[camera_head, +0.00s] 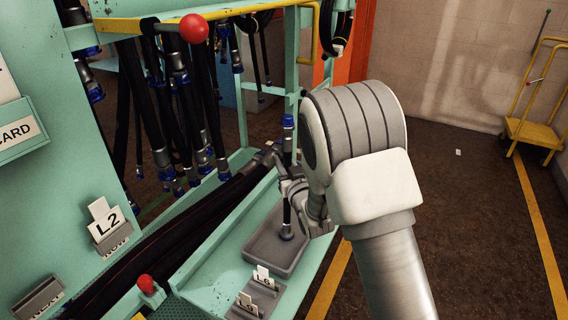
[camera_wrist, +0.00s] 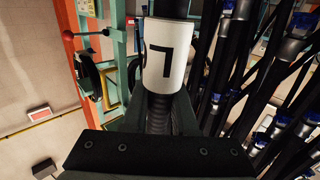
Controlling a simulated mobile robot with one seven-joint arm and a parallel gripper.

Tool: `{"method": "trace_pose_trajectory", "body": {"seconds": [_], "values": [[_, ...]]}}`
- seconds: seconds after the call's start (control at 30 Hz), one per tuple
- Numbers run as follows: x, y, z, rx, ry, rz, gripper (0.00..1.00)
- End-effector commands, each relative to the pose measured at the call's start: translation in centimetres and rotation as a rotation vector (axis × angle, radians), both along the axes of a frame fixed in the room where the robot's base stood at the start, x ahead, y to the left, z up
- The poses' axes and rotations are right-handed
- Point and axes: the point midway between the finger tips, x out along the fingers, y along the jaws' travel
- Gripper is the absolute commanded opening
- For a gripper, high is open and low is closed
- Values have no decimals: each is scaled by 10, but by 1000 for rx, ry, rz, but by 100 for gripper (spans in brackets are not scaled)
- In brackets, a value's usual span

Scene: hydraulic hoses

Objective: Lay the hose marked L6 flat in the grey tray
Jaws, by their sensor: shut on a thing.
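My gripper (camera_head: 283,180) is shut on a dark hose (camera_head: 288,145) above the grey tray (camera_head: 262,250). The hose stands roughly upright, with a blue-collared fitting at its top. Its lower end (camera_head: 287,230) is over or on the tray floor; I cannot tell whether it touches. The tray's bare floor shows around it. In the wrist view the fingers (camera_wrist: 160,112) close around the hose just below a white label (camera_wrist: 165,55). The label shows a black letter L turned on its side; any number is out of sight. My wrist hides part of the tray's right side.
Cards reading L6 (camera_head: 263,277) and L9 (camera_head: 247,302) stand on the shelf before the tray. Several hoses hang from the rack (camera_head: 180,70), left of my gripper. Thick dark hoses (camera_head: 160,240) lie in a trough at left. Red knobs (camera_head: 194,28) stick out. Open floor lies right.

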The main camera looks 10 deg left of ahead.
Motion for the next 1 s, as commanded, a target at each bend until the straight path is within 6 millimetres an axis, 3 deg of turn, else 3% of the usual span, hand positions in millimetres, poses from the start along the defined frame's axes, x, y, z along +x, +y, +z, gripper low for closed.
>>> {"method": "trace_pose_trajectory", "body": {"seconds": [0.23, 0.27, 0.4, 0.83, 1.0], "values": [[0, 0, -2, 2, -2, 0, 0], [0, 0, -3, 1, 0, 0, 30], [0, 0, -2, 0, 1, 0, 55], [0, 0, 3, 0, 1, 0, 56], [-23, -11, 1, 0, 4, -1, 56]]}}
